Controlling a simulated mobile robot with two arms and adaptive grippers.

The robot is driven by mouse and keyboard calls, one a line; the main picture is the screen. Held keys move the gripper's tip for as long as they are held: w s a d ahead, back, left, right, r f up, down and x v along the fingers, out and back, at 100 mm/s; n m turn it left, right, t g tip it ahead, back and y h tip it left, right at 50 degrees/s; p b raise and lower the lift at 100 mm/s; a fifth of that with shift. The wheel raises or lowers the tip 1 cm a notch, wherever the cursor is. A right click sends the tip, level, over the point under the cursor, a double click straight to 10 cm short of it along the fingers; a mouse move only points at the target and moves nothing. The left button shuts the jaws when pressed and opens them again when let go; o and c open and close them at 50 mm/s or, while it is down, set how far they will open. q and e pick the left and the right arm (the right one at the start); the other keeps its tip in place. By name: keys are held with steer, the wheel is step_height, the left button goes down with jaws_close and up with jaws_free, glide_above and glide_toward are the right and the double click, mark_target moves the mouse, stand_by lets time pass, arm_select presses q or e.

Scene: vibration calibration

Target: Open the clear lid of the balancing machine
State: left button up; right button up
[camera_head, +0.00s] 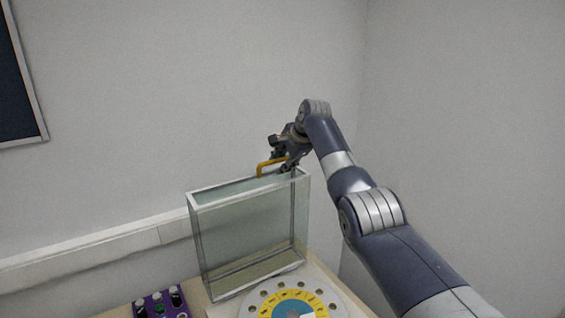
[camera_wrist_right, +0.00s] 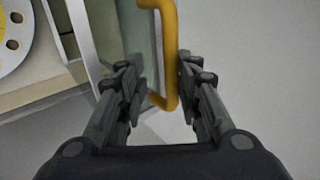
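The clear lid (camera_head: 250,225) is a glass box with a pale frame. It stands upright behind the round dial disc (camera_head: 292,303) of the balancing machine, and the visible part of the disc is uncovered. A yellow-orange handle (camera_head: 262,168) is at the lid's top edge. My right gripper (camera_head: 283,163) is at this handle. In the right wrist view the handle (camera_wrist_right: 170,50) passes between the fingers of my right gripper (camera_wrist_right: 162,80). The fingers are apart, with gaps beside the handle, so it is not gripped. My left gripper is not in view.
A purple control box (camera_head: 160,304) with several knobs sits at the front left on the wooden table (camera_head: 202,301). A pale wall rail (camera_head: 90,250) runs behind at the left. The wall is close behind the lid. Open space lies above the lid.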

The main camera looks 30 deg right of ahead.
steer(key=shift+a+f, duration=0.1)
steer(key=shift+f, duration=0.1)
steer(key=v, duration=1.2)
stand_by(0.7)
